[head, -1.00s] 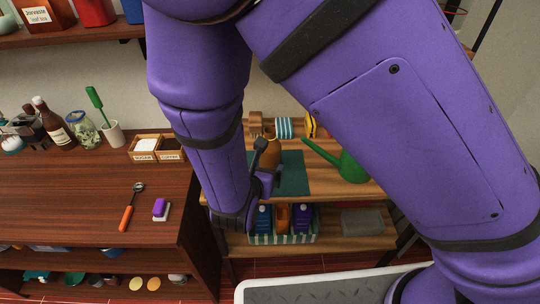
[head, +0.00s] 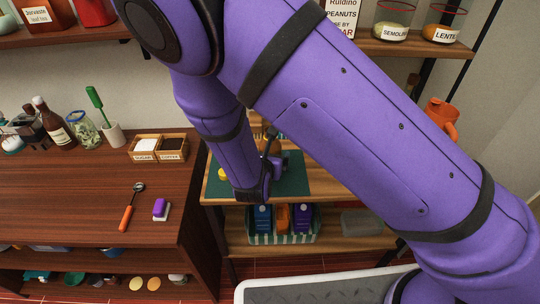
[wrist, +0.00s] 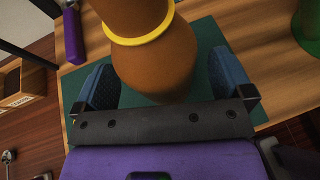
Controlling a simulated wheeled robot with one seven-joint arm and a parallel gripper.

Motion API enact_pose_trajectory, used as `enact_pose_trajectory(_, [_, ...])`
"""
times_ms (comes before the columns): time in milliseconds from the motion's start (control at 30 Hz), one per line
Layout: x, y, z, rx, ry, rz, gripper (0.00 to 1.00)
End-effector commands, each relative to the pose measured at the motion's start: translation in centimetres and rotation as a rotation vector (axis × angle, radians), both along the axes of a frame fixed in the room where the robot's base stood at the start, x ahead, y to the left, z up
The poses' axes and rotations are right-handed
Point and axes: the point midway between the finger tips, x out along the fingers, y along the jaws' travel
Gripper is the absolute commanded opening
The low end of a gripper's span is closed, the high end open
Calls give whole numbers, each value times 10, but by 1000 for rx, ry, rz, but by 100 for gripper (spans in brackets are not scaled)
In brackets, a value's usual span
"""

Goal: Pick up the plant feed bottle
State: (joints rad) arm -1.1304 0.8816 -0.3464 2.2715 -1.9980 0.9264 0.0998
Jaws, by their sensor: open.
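A rounded brown-orange bottle with a yellow ring (wrist: 155,62) stands on a dark green mat (wrist: 205,38) in the wrist view. I take it for the plant feed bottle; no label can be read. My gripper (wrist: 165,80) is open, with one blue-grey finger on each side of the bottle's body. Whether either finger touches it cannot be told. In the head view my gripper (head: 274,164) is small and partly hidden at the mat (head: 294,181) on the wooden shelf's upper level, and my arm covers most of the bottle.
A green object (wrist: 308,30), likely the watering can, stands right of the mat. A purple-handled tool (wrist: 72,35) lies to the left. A striped crate (head: 283,239) with several containers sits on the lower shelf. The brown counter (head: 75,190) is at left.

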Motion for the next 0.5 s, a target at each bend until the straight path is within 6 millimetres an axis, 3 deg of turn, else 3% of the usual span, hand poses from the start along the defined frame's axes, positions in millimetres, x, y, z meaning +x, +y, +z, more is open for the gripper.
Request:
enact_pose_trajectory(233, [2, 0, -1, 0, 0, 1, 98])
enact_pose_trajectory(500, [2, 0, -1, 0, 0, 1, 42])
